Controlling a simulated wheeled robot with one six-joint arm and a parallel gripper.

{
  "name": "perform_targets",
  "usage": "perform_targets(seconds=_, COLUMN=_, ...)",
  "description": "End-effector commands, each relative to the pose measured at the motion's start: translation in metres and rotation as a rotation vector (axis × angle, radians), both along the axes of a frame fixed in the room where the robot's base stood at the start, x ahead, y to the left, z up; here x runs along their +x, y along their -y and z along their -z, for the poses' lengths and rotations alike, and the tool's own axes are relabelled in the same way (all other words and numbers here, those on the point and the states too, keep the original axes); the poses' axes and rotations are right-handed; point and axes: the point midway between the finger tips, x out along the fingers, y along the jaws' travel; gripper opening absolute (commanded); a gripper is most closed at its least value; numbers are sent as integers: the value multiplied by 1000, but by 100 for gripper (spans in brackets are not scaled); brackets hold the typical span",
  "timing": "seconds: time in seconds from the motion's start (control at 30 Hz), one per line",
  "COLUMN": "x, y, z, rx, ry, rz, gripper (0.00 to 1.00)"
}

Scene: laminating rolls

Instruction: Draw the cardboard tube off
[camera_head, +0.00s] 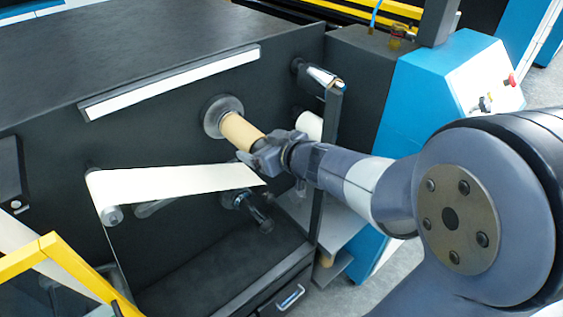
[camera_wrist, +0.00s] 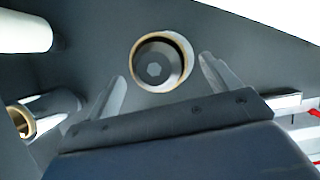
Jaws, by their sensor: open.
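The cardboard tube (camera_head: 240,131) is a tan cylinder sitting on a spindle with a round grey flange (camera_head: 222,114) on the dark machine panel. My gripper (camera_head: 262,152) is at the tube's outer end in the head view and hides part of that end. In the wrist view the tube (camera_wrist: 188,52) shows end-on as a tan ring around a grey spindle end with a hexagonal recess. My open gripper's two fingers (camera_wrist: 162,75) lie to the left and right of the tube, apart from it, with a gap on each side.
A white web (camera_head: 175,184) runs over rollers below the tube. Another roller (camera_head: 318,76) with a tan core sits at the upper right. A white-faced bar (camera_head: 170,82) lies above. A yellow frame (camera_head: 60,262) stands at the lower left, and a blue cabinet (camera_head: 425,100) at the right.

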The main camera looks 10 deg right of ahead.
Motion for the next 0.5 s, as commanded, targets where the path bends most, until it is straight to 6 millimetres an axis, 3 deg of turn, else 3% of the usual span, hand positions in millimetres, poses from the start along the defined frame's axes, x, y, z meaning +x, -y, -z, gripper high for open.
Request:
perform_targets(seconds=0.2, x=21, y=-14, z=12, rx=0, ry=-1, rz=-1, gripper=84)
perform_targets(seconds=0.5, x=27, y=-18, z=13, rx=0, ry=0, rz=0, gripper=84)
